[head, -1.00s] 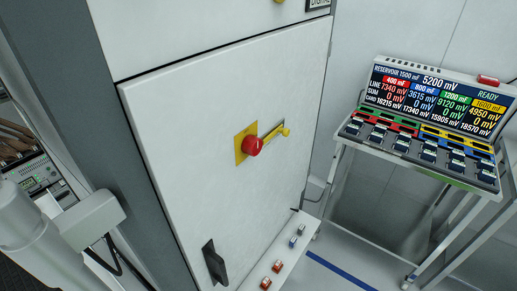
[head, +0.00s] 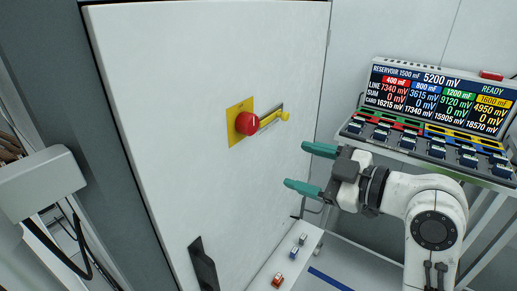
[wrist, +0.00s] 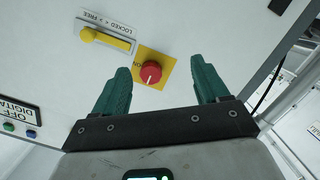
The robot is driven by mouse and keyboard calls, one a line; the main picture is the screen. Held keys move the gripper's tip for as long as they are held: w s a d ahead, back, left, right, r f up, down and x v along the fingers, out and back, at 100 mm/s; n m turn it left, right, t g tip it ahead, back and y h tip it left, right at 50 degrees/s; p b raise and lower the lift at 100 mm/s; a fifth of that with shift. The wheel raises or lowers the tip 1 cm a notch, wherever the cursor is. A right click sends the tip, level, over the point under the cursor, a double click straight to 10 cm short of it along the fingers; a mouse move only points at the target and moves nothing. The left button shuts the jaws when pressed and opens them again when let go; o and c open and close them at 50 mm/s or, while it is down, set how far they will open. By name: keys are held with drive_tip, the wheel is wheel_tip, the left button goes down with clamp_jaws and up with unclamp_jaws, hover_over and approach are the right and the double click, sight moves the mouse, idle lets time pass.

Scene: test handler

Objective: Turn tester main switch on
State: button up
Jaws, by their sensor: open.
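The main switch is a red round knob (head: 247,123) with a white mark, on a yellow plate (head: 234,108) on the white cabinet door. It also shows in the wrist view (wrist: 151,72), with small lettering beside it, partly readable as "ON". My gripper (head: 304,167) is open and empty, with green fingers pointing at the door. It is right of and below the knob in the head view, apart from it.
A black door handle (head: 202,262) is low on the door. A display panel (head: 440,100) with several modules stands on a frame at the right. Small red and blue switches (head: 292,253) are on a ledge below. The space before the door is clear.

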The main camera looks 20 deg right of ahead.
sight(253, 126)
wheel_tip(253, 126, up, 5)
drive_tip(key=n+y, duration=0.2)
drive_tip(key=n, duration=0.1)
drive_tip(key=shift+t, duration=0.3)
drive_tip(key=x, duration=1.1)
drive_tip(key=shift+p, duration=0.35)
drive_tip(key=shift+c, duration=0.5)
drive_tip(key=c, duration=1)
drive_tip(key=shift+o, duration=0.2)
